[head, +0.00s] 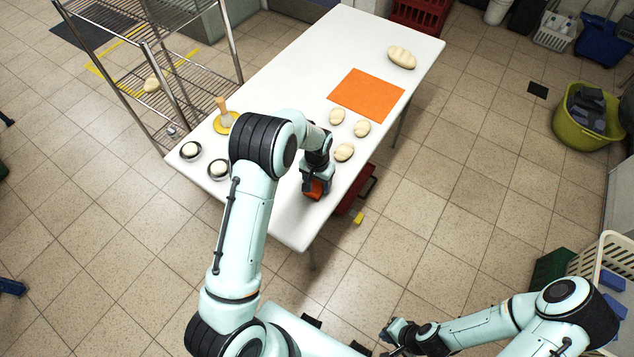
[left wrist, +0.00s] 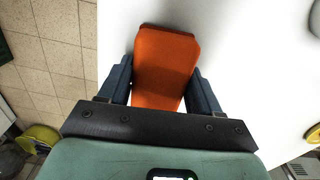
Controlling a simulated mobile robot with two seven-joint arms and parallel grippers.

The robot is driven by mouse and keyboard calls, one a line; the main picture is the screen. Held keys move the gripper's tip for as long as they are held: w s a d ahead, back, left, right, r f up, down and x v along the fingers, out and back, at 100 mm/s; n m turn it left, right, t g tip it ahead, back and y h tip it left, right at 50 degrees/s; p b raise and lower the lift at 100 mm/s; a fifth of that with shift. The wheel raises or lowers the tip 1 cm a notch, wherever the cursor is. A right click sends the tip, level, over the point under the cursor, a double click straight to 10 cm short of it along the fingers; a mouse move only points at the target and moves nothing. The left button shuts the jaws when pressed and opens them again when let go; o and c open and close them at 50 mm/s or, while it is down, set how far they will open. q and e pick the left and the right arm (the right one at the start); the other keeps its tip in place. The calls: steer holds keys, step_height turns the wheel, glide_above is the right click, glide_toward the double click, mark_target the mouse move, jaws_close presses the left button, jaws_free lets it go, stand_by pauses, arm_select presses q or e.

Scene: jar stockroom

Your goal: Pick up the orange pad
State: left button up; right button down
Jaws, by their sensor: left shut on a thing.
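The orange pad (left wrist: 165,65) is between the two fingers of my left gripper (left wrist: 160,88) in the left wrist view. The fingers are shut on its sides, and the white table top lies behind it. In the head view my left gripper (head: 316,186) is over the near right part of the white table (head: 285,215); a small part of the pad (head: 315,189) shows, the rest hidden by the gripper. I cannot tell whether the pad touches the table. My right gripper (head: 396,332) is low at the bottom, away from the table; its jaws are unclear.
A flat orange mat (head: 366,94) lies farther back on the table. Several pale loaves (head: 344,152) lie near it, one larger loaf (head: 401,57) at the back. Two small round bowls (head: 190,151) stand at the left edge. A wire rack (head: 165,65) stands left of the table.

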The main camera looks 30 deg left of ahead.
arm_select(q)
step_height(320, 180, up, 20)
steer(key=shift+f+p, duration=0.25)
steer(key=shift+p, duration=0.1)
